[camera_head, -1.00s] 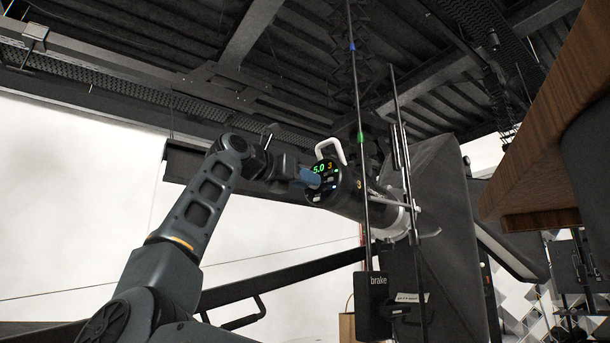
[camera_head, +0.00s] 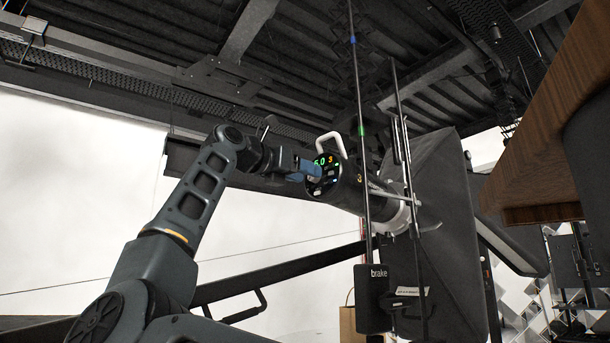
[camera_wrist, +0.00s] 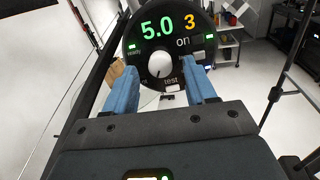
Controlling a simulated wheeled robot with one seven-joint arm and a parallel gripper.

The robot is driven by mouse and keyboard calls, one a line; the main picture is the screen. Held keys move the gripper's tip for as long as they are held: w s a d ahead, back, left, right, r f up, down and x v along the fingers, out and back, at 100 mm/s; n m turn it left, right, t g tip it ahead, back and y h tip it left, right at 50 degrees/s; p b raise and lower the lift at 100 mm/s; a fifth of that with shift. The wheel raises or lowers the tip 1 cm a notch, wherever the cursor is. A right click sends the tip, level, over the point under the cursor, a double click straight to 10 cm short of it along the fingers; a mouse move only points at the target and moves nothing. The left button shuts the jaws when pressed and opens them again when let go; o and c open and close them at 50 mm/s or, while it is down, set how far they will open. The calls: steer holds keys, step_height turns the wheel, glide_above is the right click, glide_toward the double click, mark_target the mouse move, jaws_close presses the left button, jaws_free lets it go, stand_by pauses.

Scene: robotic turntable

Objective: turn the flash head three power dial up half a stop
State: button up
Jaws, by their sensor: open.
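The flash head (camera_head: 345,185) is a dark cylinder with a white handle (camera_head: 331,142) on top, hung beside thin poles. Its round back panel (camera_wrist: 212,42) shows a green 5.0, an orange 3 and the word "on" in the wrist view. The power dial (camera_wrist: 160,64) is a pale round knob low in the middle of the panel, with a dark mark near its bottom. My gripper (camera_wrist: 161,82) is open, its two blue fingers pointing at the panel, one to each side of the dial. Whether the fingers touch the panel cannot be told. In the head view my gripper (camera_head: 308,172) covers part of the panel.
A black box marked "brake" (camera_head: 373,298) hangs below the flash head on the pole (camera_head: 361,100). A large dark softbox (camera_head: 445,210) sits behind the head. A wooden tabletop edge (camera_head: 550,130) juts in at upper right.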

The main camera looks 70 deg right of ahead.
steer(key=v, duration=0.7)
steer(key=shift+b, duration=0.4)
